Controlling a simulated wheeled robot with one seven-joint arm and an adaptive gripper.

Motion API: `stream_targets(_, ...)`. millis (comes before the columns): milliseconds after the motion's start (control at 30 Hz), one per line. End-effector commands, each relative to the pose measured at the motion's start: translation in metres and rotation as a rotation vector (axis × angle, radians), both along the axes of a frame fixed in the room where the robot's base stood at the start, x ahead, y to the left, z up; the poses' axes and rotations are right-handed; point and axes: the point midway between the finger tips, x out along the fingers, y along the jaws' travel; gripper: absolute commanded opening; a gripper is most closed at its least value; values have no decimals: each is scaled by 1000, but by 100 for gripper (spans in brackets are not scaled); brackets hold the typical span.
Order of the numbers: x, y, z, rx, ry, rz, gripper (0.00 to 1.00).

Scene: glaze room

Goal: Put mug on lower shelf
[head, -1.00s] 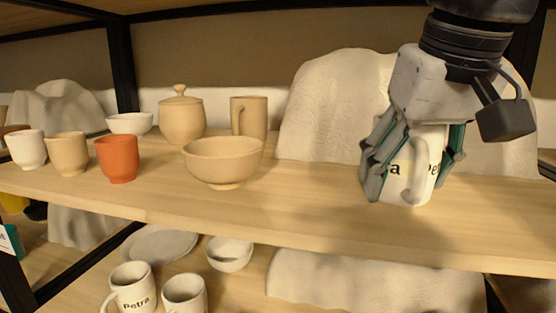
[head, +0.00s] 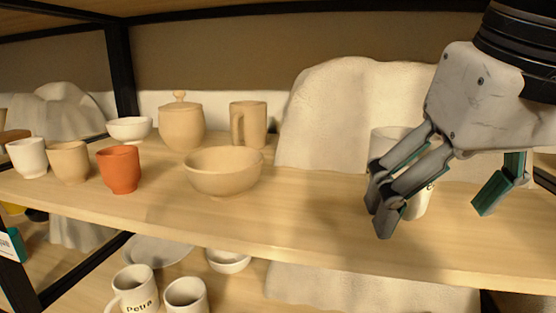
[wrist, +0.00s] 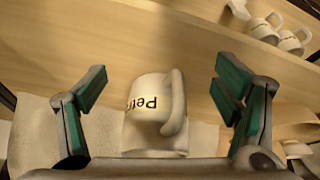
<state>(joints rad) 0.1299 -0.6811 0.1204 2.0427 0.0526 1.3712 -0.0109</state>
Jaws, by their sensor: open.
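A white mug (head: 388,146) with dark lettering stands upright on the upper shelf board (head: 300,218), partly hidden behind my gripper. In the wrist view the same mug (wrist: 150,100) shows its handle and part of the name "Petra", between the spread fingers but apart from both. My gripper (head: 435,214) is open and empty, in front of the mug; its fingers also frame the mug in the wrist view (wrist: 160,88). The lower shelf (head: 236,290) runs below.
A tan bowl (head: 222,172), orange cup (head: 119,169), lidded jar (head: 181,125) and tall tan mug (head: 248,123) stand left on the upper shelf. A large pale plaster block (head: 320,115) is behind the mug. A plate (head: 158,250) and bowl (head: 228,261) are on the lower shelf.

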Motion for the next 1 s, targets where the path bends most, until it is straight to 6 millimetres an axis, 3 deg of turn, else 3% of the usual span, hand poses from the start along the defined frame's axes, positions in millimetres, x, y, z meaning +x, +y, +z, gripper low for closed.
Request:
stream_targets(200, -37, 3, 2, 0, -3, 0, 83)
stream_targets(400, -54, 4, 1, 0, -1, -1, 83)
stream_targets(1000, -57, 5, 0, 0, 0, -1, 83)
